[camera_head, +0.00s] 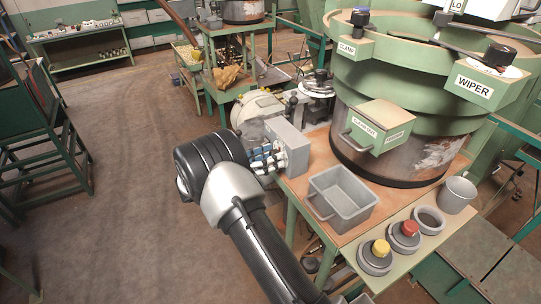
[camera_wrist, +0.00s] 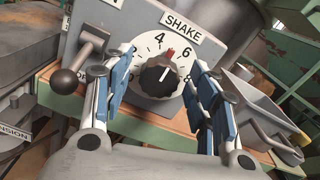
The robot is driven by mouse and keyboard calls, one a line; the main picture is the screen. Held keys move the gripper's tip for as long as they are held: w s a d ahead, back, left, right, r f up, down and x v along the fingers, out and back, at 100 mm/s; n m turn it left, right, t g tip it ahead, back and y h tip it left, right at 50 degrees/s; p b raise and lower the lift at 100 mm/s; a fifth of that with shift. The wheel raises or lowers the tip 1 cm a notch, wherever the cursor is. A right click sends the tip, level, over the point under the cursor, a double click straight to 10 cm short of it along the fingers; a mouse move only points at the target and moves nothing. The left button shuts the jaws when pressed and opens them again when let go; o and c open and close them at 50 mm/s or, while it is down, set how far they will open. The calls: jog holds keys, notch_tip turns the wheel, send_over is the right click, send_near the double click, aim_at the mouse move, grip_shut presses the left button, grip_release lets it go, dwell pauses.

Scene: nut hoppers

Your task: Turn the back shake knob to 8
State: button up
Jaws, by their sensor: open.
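The shake knob (camera_wrist: 160,80) is a round dark knob with a white pointer line, on a white dial (camera_wrist: 144,42) below a SHAKE label (camera_wrist: 183,28). Its pointer is directed up between 4 and 6, close to a red mark (camera_wrist: 169,54). An 8 shows low on the dial's right. The knob sits on a grey box (camera_head: 292,143); the head view does not show its dial. My gripper (camera_wrist: 161,66) is open, its blue fingers to the left and right of the knob, with no contact visible. In the head view, my gripper (camera_head: 266,158) is at the box's left side.
A lever with a ball end (camera_wrist: 68,82) is close left of my gripper. A grey bin (camera_head: 343,196) stands right of the box on the table. The large green bowl machine (camera_head: 405,75) rises behind.

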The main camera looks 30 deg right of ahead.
jog(key=shift+d, duration=0.2)
jog(key=c, duration=1.1)
